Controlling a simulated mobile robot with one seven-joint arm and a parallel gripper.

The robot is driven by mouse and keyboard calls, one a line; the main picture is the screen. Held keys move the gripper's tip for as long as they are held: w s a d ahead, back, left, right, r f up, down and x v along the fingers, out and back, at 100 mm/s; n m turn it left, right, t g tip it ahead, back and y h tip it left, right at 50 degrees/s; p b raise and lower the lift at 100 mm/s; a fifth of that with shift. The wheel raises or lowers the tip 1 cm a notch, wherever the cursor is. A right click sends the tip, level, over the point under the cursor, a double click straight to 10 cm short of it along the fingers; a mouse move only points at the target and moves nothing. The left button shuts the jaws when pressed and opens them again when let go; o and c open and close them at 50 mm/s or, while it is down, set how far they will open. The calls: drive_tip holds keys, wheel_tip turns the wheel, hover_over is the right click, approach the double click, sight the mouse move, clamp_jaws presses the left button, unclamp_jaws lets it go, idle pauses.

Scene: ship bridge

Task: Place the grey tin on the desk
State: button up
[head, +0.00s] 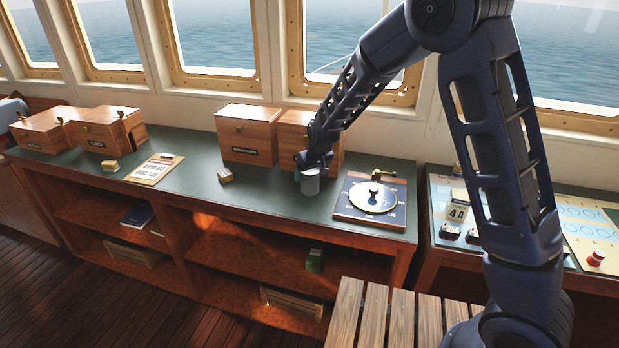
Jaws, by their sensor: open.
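The grey tin (311,186) stands upright on the green-topped desk (196,190), left of the round dial board. My gripper (312,170) is right above the tin, at its top. The jaws are open. The fingers are small and dark here, and I cannot tell whether they touch the tin. My arm hides part of the wooden box behind it.
Wooden boxes (247,135) stand along the back of the desk under the windows. A dial board (371,200) lies right of the tin. A small wooden block (225,175) and a clipboard (156,169) lie to the left. A slatted bench (375,318) stands in front.

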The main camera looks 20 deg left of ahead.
drive_tip(key=v, duration=0.9)
drive_tip(key=d+r+m, duration=0.1)
drive_tip(key=d+r, duration=0.3)
drive_tip(key=d, duration=0.6)
drive_tip(key=d+r+m, duration=0.2)
drive_tip(key=d+r, duration=0.3)
drive_tip(key=d, duration=0.4)
drive_tip(key=d+r+m, duration=0.1)
drive_tip(key=d+r, duration=0.3)
drive_tip(key=d, duration=0.6)
drive_tip(key=s+d+r+m+h, duration=0.1)
drive_tip(key=s+d+m, duration=0.1)
drive_tip(key=s+d, duration=0.7)
drive_tip(key=s+d+r+m+t+h, duration=0.1)
drive_tip(key=s+d+m+h, duration=0.1)
drive_tip(key=s+d, duration=0.8)
drive_tip(key=d+m, duration=0.1)
drive_tip(key=d, duration=0.2)
drive_tip(key=shift+r, duration=0.35)
